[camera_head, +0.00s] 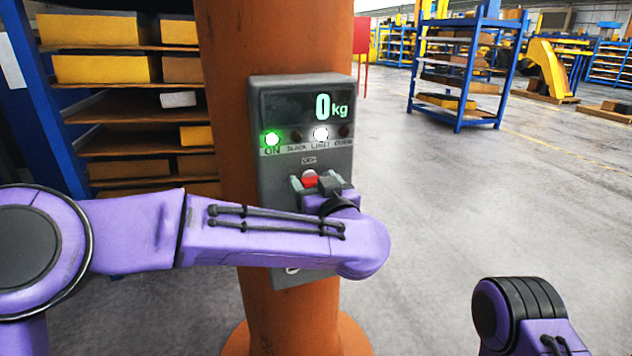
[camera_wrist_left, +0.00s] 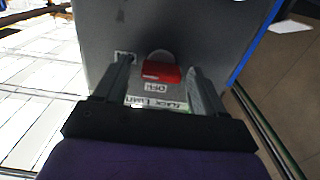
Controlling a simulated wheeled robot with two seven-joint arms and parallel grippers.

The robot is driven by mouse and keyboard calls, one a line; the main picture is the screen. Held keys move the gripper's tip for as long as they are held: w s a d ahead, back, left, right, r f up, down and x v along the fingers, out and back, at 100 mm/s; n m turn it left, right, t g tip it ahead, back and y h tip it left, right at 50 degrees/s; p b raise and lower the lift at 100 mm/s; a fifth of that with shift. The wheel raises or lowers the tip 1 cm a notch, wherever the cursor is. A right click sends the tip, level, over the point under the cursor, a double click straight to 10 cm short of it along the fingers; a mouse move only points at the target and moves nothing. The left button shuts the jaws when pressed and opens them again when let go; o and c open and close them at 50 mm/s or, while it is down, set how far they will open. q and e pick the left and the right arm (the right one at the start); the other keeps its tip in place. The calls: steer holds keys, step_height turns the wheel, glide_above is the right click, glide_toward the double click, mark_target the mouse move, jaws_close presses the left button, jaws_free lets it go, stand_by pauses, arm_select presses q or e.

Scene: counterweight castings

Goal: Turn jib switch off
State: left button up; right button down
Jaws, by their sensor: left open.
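A grey control box (camera_head: 330,150) is fixed to an orange column. Its red switch (camera_wrist_left: 161,72) has a round grey base and an OFF label beside it; it also shows in the head view (camera_head: 310,181). I cannot tell which way the switch is turned. The green ON lamp (camera_head: 272,138) is lit. My left gripper (camera_wrist_left: 158,70) is open, with one finger on each side of the red switch and a visible gap to it in the wrist view. My left forearm and wrist hide the lower part of the box. My right gripper is out of view.
The display (camera_head: 325,107) reads 0 kg, and a white lamp (camera_head: 320,134) is lit beside dark ones. The orange column (camera_head: 226,90) stands close ahead. A blue rack with yellow bins (camera_head: 105,68) is at left. Open floor (camera_head: 440,190) lies to the right.

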arm_select(q)
steer(key=c, duration=1.1)
steer(key=shift+o, duration=0.2)
steer(key=shift+n, duration=0.3)
steer(key=n+b, duration=0.1)
steer(key=n, duration=0.2)
steer(key=shift+a, duration=0.1)
steer(key=n+b, duration=0.2)
steer(key=n, duration=0.3)
steer(key=shift+f, duration=0.15)
steer(key=n+b, duration=0.3)
steer(key=n, duration=0.1)
steer(key=shift+a+f+n, duration=0.1)
steer(key=shift+f+n, duration=0.05)
steer(key=shift+n, duration=0.15)
steer(key=n+b, duration=0.3)
steer(key=n, duration=0.1)
steer(key=shift+n+b, duration=0.3)
steer(key=shift+b, duration=0.1)
